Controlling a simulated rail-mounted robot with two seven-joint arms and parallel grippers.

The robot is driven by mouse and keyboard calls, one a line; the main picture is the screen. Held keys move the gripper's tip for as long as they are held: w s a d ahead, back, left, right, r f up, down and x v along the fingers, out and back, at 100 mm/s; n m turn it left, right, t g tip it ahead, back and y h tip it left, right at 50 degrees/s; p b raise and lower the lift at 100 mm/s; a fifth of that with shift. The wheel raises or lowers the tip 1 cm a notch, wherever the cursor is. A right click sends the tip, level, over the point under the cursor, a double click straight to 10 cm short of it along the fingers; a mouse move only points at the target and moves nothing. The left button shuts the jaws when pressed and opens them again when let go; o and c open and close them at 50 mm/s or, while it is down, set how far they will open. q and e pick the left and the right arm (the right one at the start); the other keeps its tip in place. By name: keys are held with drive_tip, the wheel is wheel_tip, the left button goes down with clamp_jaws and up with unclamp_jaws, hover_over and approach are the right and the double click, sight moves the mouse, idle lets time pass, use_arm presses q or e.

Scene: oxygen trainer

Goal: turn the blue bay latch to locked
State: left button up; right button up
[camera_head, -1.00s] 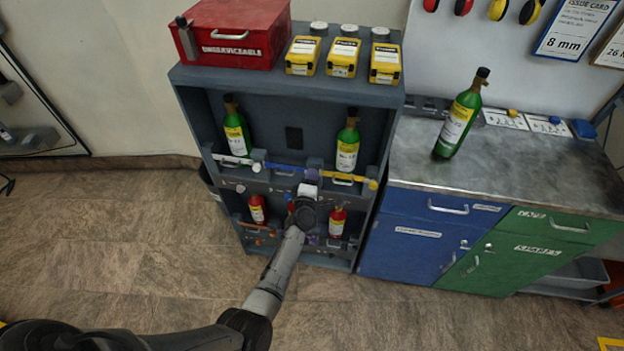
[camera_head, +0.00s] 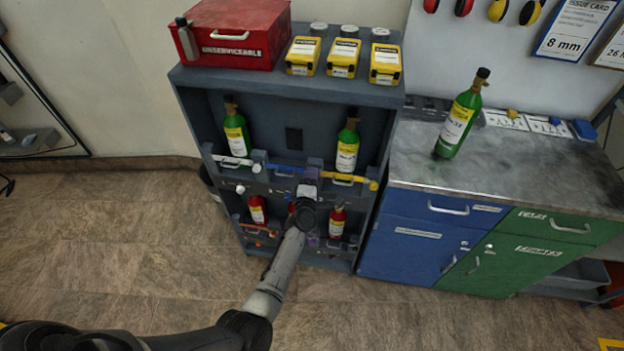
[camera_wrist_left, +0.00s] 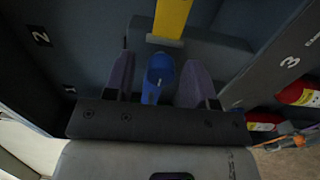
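The blue bay latch (camera_head: 284,170) shows in the head view as a blue bar across the upper shelf front of the grey rack, left of my left gripper (camera_head: 309,180). In the left wrist view a blue latch part (camera_wrist_left: 158,77) stands between the two purple-grey fingers of my left gripper (camera_wrist_left: 158,88). The fingers are apart, with a gap visible on each side of the blue part. A yellow bar (camera_wrist_left: 172,18) lies just beyond it. In the head view my wrist hides the fingertips and the blue bar's right end. My right gripper is not in view.
The grey rack (camera_head: 292,86) holds green cylinders (camera_head: 236,135) above and red cylinders (camera_head: 257,208) below. A yellow bar latch (camera_head: 347,178) is to the right. A red box (camera_head: 235,30) and yellow cases stand on top. A workbench (camera_head: 500,165) stands at right.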

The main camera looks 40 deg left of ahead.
use_arm(q)
drive_tip(key=p+v, duration=0.5)
drive_tip(key=v, duration=0.9)
drive_tip(key=shift+w, duration=0.1)
idle(0.5)
